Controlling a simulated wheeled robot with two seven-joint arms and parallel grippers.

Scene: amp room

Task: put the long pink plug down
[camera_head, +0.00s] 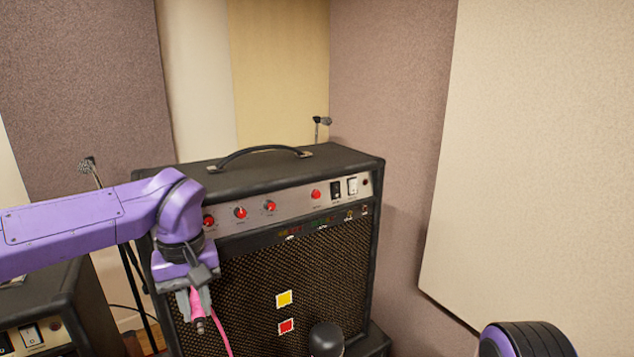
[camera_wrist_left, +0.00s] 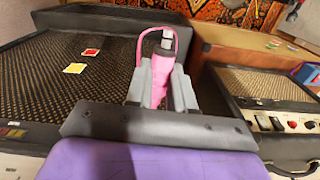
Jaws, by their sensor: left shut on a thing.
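The long pink plug (camera_head: 195,303) is held in my left gripper (camera_head: 198,292), in front of the left part of the large amp's grille. It points downward, and its metal tip shows below the fingers. A pink cable hangs from it to the lower right. In the left wrist view the plug (camera_wrist_left: 160,75) sits between the two grey fingers of my left gripper (camera_wrist_left: 162,82), with its silver tip outward and the cable looping to the left. My right gripper is not in view.
The large black amp (camera_head: 275,165) has red knobs, switches, and yellow (camera_head: 284,298) and red (camera_head: 286,326) squares on its grille. A second amp (camera_head: 40,305) stands at lower left. A microphone stand (camera_head: 130,262) is behind my left arm. A dark rounded object (camera_head: 326,339) is at bottom centre.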

